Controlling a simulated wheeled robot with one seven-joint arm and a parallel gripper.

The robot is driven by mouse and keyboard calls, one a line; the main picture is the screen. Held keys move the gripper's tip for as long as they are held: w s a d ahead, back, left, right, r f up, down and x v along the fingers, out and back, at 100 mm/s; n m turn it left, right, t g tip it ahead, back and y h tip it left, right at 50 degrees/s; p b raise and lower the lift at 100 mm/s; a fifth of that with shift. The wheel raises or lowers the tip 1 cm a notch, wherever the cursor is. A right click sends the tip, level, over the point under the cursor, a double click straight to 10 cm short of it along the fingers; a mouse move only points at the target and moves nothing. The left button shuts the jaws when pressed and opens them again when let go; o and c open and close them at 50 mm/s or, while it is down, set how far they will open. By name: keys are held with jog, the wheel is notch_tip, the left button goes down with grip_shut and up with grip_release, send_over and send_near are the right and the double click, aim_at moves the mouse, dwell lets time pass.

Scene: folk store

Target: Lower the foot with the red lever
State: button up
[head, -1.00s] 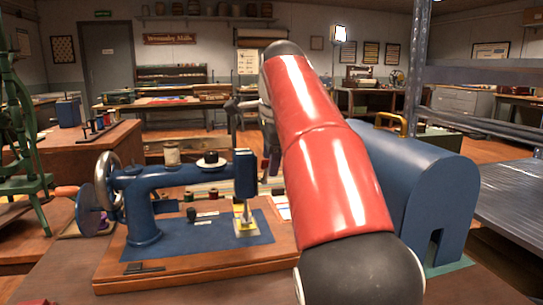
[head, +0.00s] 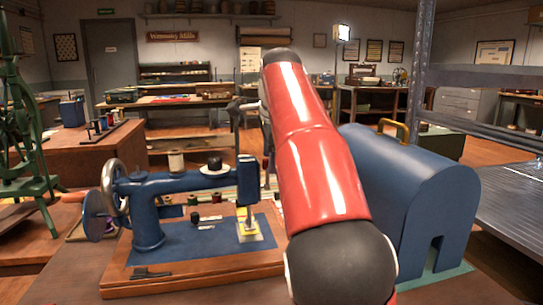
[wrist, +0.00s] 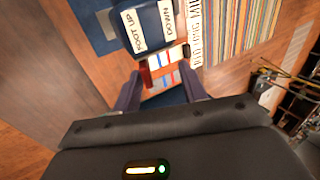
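The blue sewing machine (head: 190,185) stands on a wooden base with a blue plate. Its needle head (head: 248,182) is at the right end, over a yellow-edged pale plate. In the wrist view the blue head (wrist: 150,27) carries white labels reading "FOOT UP" and "DOWN". A small red part, apparently the red lever (wrist: 147,76), shows below the labels, close to the left finger. My gripper (wrist: 160,92) is open, its two dark fingers apart on either side of this area. I cannot tell whether a finger touches the lever. The presser foot itself is not clear.
A blue domed cover (head: 415,190) with a brass handle stands to the right of the machine. Spools sit on the machine's arm, and small dark items lie on its base. A green metal stand (head: 25,170) is at the far left. My red arm blocks the middle.

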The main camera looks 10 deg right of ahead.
jog(key=w, duration=0.1)
jog(key=w+f, duration=0.1)
jog(key=w, duration=0.2)
jog(key=shift+f, duration=0.35)
dwell(0.5)
